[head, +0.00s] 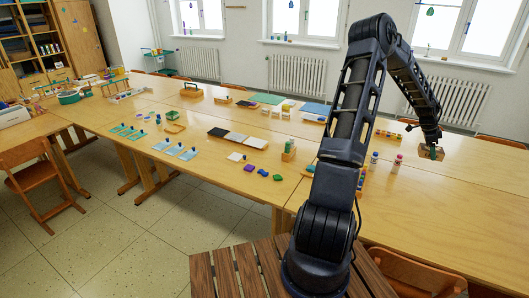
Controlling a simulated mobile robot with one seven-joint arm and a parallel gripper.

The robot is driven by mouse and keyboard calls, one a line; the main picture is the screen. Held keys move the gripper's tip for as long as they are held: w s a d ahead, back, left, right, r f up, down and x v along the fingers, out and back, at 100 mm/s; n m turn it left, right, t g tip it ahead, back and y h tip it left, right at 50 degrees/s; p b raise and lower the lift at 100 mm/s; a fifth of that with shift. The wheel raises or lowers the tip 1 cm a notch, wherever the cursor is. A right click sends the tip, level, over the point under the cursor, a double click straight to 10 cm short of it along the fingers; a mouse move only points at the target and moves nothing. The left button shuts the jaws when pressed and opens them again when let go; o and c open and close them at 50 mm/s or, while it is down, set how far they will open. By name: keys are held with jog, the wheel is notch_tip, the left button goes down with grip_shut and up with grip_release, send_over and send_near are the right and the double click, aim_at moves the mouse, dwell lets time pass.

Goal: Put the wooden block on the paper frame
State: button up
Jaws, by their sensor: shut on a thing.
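My gripper (433,146) is at the far right, over the right-hand table. It is small and dark in this view. It is shut on a small brown thing that looks like the wooden block (424,153), with a dark green patch at its middle. I cannot tell whether the block touches the table top or is held just above it. I cannot make out the paper frame for certain. A small white sheet (235,157) lies on the middle table, left of my arm.
A green-topped wooden holder (289,150) and several small coloured pieces (263,173) are on the middle table. Blue cards (175,150) lie farther left. The right table's front (450,210) is clear.

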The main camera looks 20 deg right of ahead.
jog(key=w+a+n+t, duration=0.1)
jog(key=w+a, duration=0.3)
jog(key=w, duration=0.3)
jog(key=w+a+n, duration=0.2)
jog(key=w+a, duration=0.2)
jog(key=w, duration=0.3)
jog(key=w+a+n+t, duration=0.1)
jog(key=w+a, duration=0.3)
jog(key=w, duration=0.4)
jog(key=w+a+r+n+t, duration=0.15)
jog(key=w+a+n, duration=0.25)
jog(key=w+a, duration=1.4)
notch_tip(320, 180, up, 2)
jog(key=n+t, duration=0.3)
jog(key=n, duration=0.6)
send_over(235, 160)
jog(key=f, duration=1.9)
jog(key=shift+w+f, duration=0.2)
jog(key=shift+f, duration=0.1)
jog(key=shift+f, duration=0.6)
jog(key=o, duration=1.1)
